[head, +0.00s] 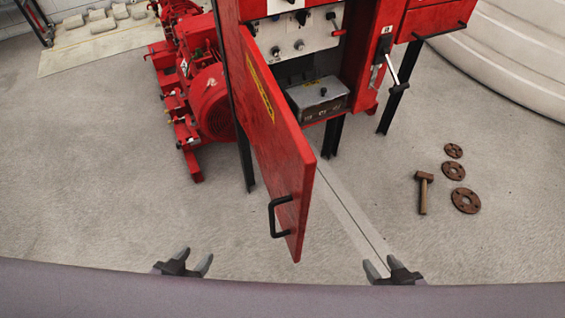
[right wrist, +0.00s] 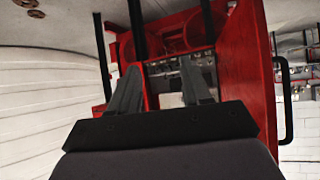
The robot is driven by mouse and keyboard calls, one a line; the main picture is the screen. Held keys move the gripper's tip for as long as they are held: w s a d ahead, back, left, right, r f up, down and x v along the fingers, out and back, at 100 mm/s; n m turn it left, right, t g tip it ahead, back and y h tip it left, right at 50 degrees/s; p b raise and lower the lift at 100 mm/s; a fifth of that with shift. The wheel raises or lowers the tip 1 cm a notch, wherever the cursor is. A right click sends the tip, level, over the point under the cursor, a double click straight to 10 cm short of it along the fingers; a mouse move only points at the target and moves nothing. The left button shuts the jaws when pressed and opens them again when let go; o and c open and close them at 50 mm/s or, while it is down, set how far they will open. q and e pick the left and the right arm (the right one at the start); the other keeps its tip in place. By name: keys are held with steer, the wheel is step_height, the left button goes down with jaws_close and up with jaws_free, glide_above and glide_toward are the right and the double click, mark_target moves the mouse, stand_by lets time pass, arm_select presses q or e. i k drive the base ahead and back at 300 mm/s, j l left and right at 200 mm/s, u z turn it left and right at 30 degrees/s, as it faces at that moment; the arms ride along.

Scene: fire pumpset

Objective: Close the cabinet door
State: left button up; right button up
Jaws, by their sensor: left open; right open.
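The red cabinet door (head: 275,140) stands wide open in the head view, swung out toward me, with a black handle (head: 277,216) on its lower outer face. The open cabinet (head: 360,60) behind it shows a panel with knobs and a grey box. My left gripper (head: 188,258) is open and empty, to the left of the door and nearer to me. My right gripper (head: 387,265) is open and empty, to the right of the door's free edge. In the right wrist view the gripper (right wrist: 160,85) points toward the cabinet, with the red door (right wrist: 247,80) and its handle (right wrist: 285,100) at right.
A red pump motor (head: 210,100) stands on the floor left of the cabinet. A hammer (head: 423,192) and several rusty flanges (head: 465,200) lie on the floor at right. A large white tank (head: 505,60) stands at the back right. The floor in front is clear.

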mark_target(287, 162)
steer(key=j, duration=0.3)
steer(key=k+z, duration=0.15)
steer(key=k, duration=0.45)
steer(key=z, duration=1.2)
steer(key=j+z, duration=0.15)
steer(key=z, duration=0.2)
steer(key=j+z, duration=0.15)
steer(key=z, duration=0.25)
steer(key=k+j, duration=0.1)
steer(key=j, duration=0.3)
steer(key=k+j, duration=0.15)
steer(key=j, duration=0.2)
steer(key=k+j, duration=0.1)
steer(key=j, duration=0.3)
steer(key=k+j, duration=0.1)
steer(key=j, duration=0.3)
steer(key=k+j, duration=0.15)
steer(key=j, duration=0.25)
steer(key=k+j, duration=0.1)
steer(key=j, duration=0.25)
steer(key=k+j, duration=0.1)
steer(key=j, duration=0.3)
